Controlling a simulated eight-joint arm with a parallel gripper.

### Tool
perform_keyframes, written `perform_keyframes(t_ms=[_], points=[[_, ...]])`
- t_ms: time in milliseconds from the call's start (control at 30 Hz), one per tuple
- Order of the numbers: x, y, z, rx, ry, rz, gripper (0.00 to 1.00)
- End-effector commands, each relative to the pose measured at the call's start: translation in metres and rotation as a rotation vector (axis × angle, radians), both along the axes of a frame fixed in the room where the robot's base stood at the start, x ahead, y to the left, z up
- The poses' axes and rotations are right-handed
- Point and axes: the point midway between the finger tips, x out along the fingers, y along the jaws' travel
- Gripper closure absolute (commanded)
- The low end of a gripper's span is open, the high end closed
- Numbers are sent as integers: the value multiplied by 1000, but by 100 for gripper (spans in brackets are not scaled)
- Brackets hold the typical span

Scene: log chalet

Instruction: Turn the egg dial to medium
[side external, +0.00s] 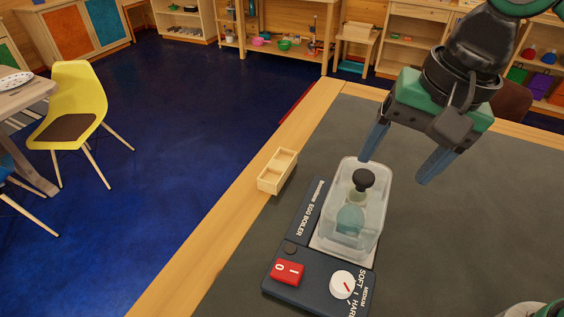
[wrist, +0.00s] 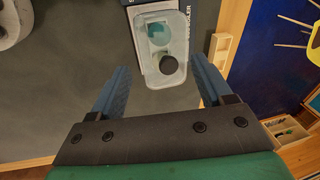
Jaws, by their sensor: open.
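The egg boiler (side external: 311,255) is a dark blue flat unit on the grey table top. Its white egg dial (side external: 342,285) with a red pointer line sits at the front, beside the labels SOFT, MEDIUM and HARD. The pointer's exact setting is too small to tell. A red 0/I switch (side external: 287,271) is left of the dial. A clear container (side external: 372,229) with a black knob stands at the back of the unit. My gripper (side external: 397,172) is open and empty, above and behind the container. In the wrist view the container (wrist: 160,72) lies beyond my open fingers; the dial is out of frame.
A small wooden divided box (side external: 277,171) stands at the table's left wooden edge. The grey top right of the boiler is mostly clear. A yellow chair (side external: 75,100) and shelves stand beyond the table.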

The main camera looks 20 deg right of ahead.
Motion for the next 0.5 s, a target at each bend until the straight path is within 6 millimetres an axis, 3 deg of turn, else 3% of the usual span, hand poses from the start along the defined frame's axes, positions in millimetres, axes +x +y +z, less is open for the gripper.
perform_keyframes(t_ms=[100, 267, 500], points=[[-18, 32, 0, -20, 107, -144, 28], [-43, 62, -4, -83, 199, -340, 28], [-40, 58, -70, -75, 194, -342, 28]])
